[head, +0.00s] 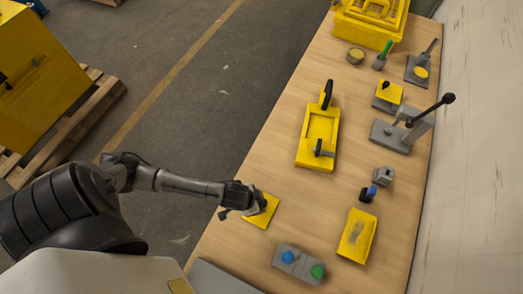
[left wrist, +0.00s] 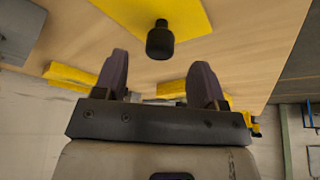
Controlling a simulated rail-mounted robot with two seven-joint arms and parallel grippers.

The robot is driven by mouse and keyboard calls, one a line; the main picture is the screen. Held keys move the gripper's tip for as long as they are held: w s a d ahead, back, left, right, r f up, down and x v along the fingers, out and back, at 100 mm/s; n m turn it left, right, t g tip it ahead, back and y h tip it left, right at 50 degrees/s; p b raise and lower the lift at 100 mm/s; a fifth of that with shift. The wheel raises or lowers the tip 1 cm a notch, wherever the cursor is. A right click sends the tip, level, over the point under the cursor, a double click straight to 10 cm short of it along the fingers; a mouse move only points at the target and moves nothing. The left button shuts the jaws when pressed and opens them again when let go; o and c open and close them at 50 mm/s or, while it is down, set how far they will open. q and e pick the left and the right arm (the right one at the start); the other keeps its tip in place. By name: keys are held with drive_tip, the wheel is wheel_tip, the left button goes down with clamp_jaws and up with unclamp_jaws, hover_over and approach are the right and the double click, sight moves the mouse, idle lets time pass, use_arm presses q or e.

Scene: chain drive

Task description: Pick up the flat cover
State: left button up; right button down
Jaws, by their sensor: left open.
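A thin yellow plate, which looks like the flat cover (head: 264,212), lies on the wooden table near its left edge. The left wrist view shows the yellow plate (left wrist: 195,15) at the top, with a black knob (left wrist: 160,40) standing on it. My left gripper (head: 245,208) is at the plate's left side and partly hides it. In the left wrist view its fingers (left wrist: 162,70) are apart, with the knob beyond the gap between them. Nothing is held. Whether a finger touches the plate cannot be told. My right gripper is not in view.
A grey block with blue and green buttons (head: 299,263) stands in front of the cover. A yellow tray with black handles (head: 319,137) lies behind it. A yellow block (head: 357,236) and a grey lever press (head: 392,135) are to the right. Table around the cover is clear.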

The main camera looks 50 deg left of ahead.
sight(262, 204)
use_arm(q)
drive_tip(key=shift+b+x, duration=0.35)
drive_tip(key=shift+x, duration=2.55)
drive_tip(key=shift+s, duration=0.1)
drive_tip(key=c, duration=1.1)
